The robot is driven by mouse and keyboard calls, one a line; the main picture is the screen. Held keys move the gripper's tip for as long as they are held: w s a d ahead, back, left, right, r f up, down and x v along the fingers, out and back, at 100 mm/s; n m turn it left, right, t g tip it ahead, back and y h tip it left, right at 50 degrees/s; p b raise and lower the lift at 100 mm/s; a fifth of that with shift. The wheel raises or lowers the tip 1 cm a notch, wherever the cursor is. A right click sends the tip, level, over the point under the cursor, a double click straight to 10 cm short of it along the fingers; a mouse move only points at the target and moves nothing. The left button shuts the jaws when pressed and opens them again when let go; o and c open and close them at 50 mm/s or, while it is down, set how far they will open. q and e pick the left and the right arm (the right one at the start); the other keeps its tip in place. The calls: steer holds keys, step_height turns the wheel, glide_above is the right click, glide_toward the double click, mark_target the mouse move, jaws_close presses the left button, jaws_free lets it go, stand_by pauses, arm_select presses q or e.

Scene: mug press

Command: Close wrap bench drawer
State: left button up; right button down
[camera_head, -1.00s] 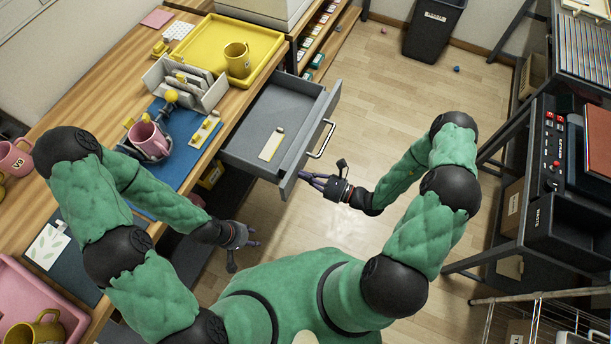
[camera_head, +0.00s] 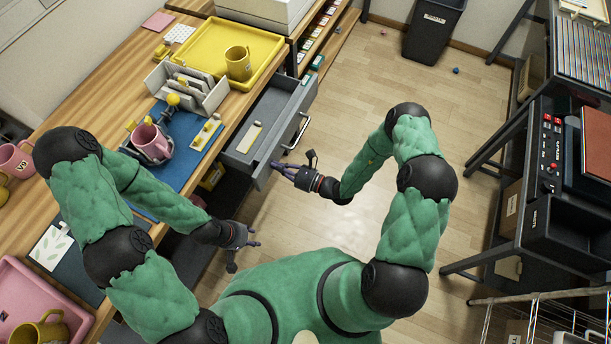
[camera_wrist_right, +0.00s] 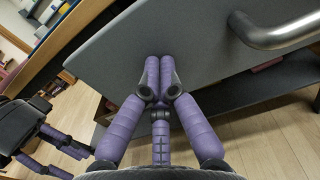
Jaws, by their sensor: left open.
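The grey wrap bench drawer (camera_head: 272,109) is partly pulled out from under the wooden bench (camera_head: 113,92). A pale tag-like piece lies inside it. Its metal handle (camera_head: 298,131) is on the front panel, and also shows at the upper right of the right wrist view (camera_wrist_right: 275,35). My right gripper (camera_head: 276,167) is at the near end of the drawer front, beside the handle. In the right wrist view its fingers (camera_wrist_right: 158,72) are together, empty, with tips against or very near the grey panel (camera_wrist_right: 190,35). My left gripper (camera_head: 250,252) is open and empty, low beside the bench.
On the bench are a yellow tray (camera_head: 222,40) with a yellow mug (camera_head: 238,64), a grey divided holder (camera_head: 205,98) and a pink mug (camera_head: 150,139) on a blue mat. The floor (camera_head: 345,110) right of the drawer is clear. A black machine (camera_head: 540,215) stands at the right.

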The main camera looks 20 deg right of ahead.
steer(key=b+x, duration=0.1)
steer(key=x, duration=1.5)
steer(key=shift+w+a, duration=0.1)
steer(key=shift+w, duration=0.05)
arm_select(q)
steer(key=shift+s+f, duration=0.1)
steer(key=shift+f, duration=0.35)
arm_select(e)
steer(key=shift+w, duration=0.1)
steer(key=shift+r, duration=0.1)
